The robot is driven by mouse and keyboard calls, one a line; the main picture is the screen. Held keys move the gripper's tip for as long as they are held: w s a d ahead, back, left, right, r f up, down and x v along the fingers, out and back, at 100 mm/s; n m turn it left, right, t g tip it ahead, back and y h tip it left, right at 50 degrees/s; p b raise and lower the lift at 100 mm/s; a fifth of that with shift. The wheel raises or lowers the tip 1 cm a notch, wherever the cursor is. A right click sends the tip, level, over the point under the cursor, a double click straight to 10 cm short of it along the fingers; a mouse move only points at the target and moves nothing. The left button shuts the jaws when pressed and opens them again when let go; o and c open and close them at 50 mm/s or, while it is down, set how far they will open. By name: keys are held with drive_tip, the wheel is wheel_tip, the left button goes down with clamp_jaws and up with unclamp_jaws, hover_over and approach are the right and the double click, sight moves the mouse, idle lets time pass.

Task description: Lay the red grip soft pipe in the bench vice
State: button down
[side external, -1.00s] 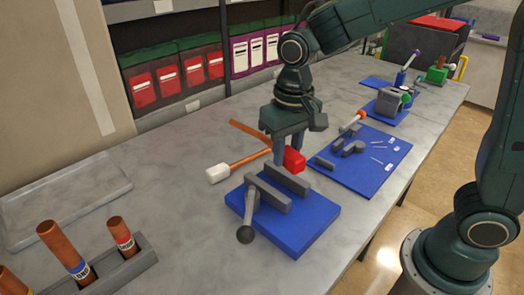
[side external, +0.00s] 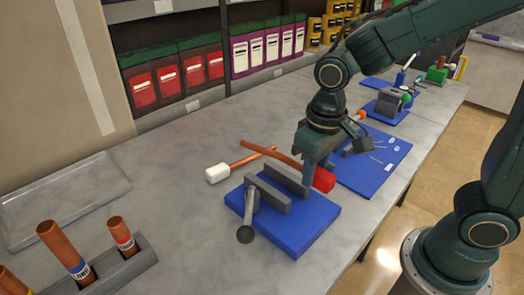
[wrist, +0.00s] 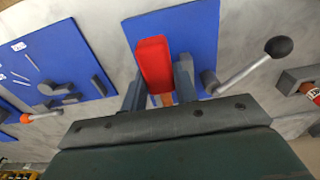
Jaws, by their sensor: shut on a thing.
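The red grip soft pipe is a copper-brown pipe (side external: 265,149) with a red block grip (side external: 324,180) at one end. My gripper (side external: 307,181) is shut on it just beside the red grip, which also shows between the fingers in the wrist view (wrist: 155,65). The pipe sags slightly and reaches back left, behind the vice and over the white-grip pipe. The bench vice has two grey jaws (side external: 268,193) on a blue base (side external: 305,224). The pipe is outside the jaws, at their far right side. Whether it touches the bench is unclear.
A white-grip pipe (side external: 217,173) lies on the bench behind the vice. The vice handle with a dark knob (side external: 245,234) sticks out at front left. A rack (side external: 140,257) of pipes stands at lower left. A blue tool mat (side external: 370,178) is to the right.

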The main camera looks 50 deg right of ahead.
sight(308, 207)
drive_tip(key=shift+f, duration=0.15)
drive_tip(key=shift+f, duration=3.6)
drive_tip(key=shift+f, duration=0.1)
drive_tip(key=c, duration=1)
unclamp_jaws()
drive_tip(key=r, duration=1.3)
drive_tip(key=shift+s+r, duration=0.35)
drive_tip(key=shift+r, duration=0.05)
